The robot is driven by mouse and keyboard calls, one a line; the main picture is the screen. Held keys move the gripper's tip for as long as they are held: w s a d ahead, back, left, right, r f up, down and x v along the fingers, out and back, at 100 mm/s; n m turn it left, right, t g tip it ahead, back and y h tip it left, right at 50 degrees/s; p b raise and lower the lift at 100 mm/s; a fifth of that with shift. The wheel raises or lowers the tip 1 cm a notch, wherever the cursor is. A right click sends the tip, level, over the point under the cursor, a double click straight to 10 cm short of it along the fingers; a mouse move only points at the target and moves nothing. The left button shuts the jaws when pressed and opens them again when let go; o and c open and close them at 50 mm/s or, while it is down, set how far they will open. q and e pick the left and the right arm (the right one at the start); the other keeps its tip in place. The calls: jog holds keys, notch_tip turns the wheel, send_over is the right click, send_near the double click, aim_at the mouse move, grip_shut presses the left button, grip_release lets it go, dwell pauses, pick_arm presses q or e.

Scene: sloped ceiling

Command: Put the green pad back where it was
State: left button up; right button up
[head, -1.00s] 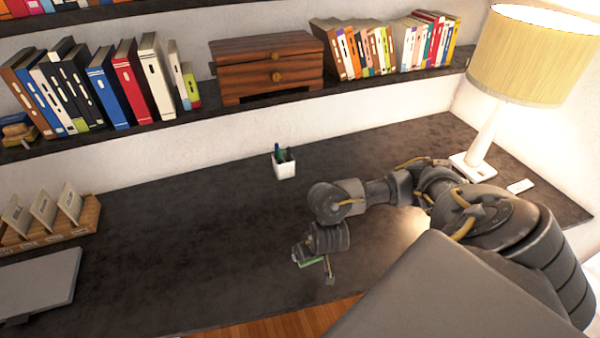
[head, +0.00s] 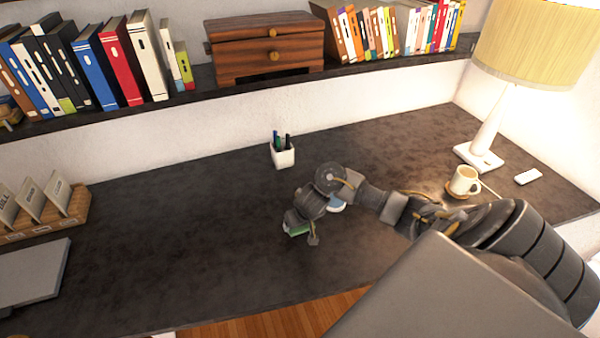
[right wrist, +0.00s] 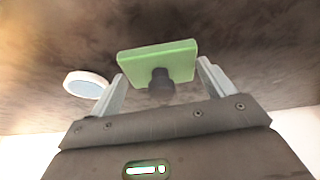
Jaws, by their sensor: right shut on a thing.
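The green pad (head: 298,230) is held in my right gripper (head: 302,233) above the dark desk, in front of the pen cup. In the right wrist view the green pad (right wrist: 158,60) sits between the two fingers, with a dark stub in front of its middle. My right gripper (right wrist: 160,78) is shut on it. In the head view the arm hides part of the gripper. My left gripper is not in view.
A white pen cup (head: 283,154) stands behind the gripper. A round white-and-blue thing (head: 337,207) lies close beside it, partly hidden. A mug (head: 463,181), a lamp (head: 484,140) and a white slab (head: 528,177) are at right. A card holder (head: 45,222) is at left. The desk's middle-left is clear.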

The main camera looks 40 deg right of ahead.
jog(key=shift+w+d+f, duration=0.1)
jog(key=shift+w+f, duration=0.1)
jog(key=shift+f, duration=0.2)
jog(key=b+x, duration=0.2)
jog(key=shift+s+f, duration=0.1)
jog(key=shift+f, duration=0.7)
jog(key=shift+r, duration=0.1)
jog(key=o, duration=0.9)
jog(key=shift+f, duration=0.2)
